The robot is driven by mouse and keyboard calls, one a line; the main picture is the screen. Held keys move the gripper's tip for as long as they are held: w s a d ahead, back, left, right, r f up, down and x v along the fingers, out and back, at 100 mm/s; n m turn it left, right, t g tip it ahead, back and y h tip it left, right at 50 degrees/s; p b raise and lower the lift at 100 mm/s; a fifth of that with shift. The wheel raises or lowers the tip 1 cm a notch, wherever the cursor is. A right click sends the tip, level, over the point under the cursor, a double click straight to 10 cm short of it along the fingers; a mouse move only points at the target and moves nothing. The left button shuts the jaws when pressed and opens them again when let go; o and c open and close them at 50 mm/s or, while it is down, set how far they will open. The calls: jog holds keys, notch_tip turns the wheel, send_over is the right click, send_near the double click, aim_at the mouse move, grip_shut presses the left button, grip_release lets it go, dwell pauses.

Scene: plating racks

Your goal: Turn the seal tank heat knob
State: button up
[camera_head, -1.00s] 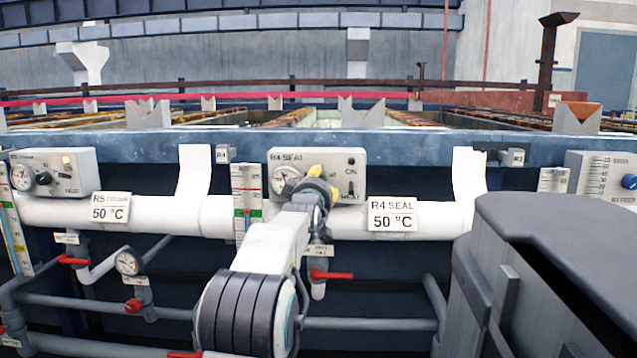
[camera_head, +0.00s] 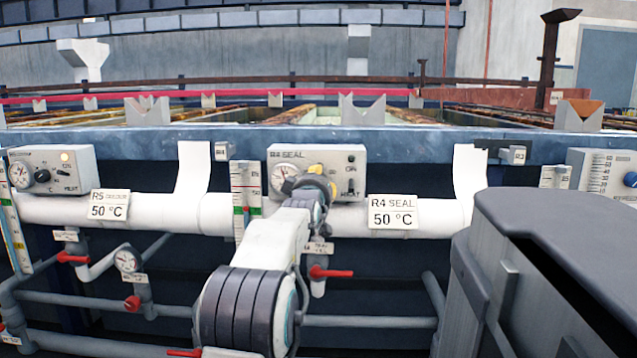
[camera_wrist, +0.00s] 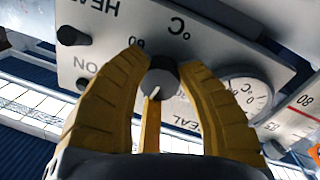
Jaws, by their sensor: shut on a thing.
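The R4 SEAL control box (camera_head: 349,156) is a light grey panel on the front of the tank, with a round gauge, a small switch and an ON lamp. Its heat knob (camera_wrist: 161,80) is dark with a grey face and a white pointer mark, and shows in the wrist view between yellow fingers. In the head view the knob is hidden behind my gripper (camera_head: 322,180). The gauge (camera_wrist: 246,95) lies to the right of the knob there.
A similar R5 box (camera_head: 55,168) is at the left, and another box (camera_head: 605,172) at the right. White pipe (camera_head: 345,219), label plates and red-handled valves (camera_head: 75,258) run below. A level gauge (camera_head: 246,190) stands just left of the R4 box.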

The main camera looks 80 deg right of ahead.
jog(key=shift+r+m+p, duration=0.25)
jog(key=shift+m+p, duration=0.5)
jog(key=shift+m, duration=0.35)
grip_shut()
jog(key=shift+f+m, duration=0.1)
jog(key=shift+m, duration=1)
grip_release()
jog(key=o, duration=0.9)
jog(key=shift+f, duration=0.2)
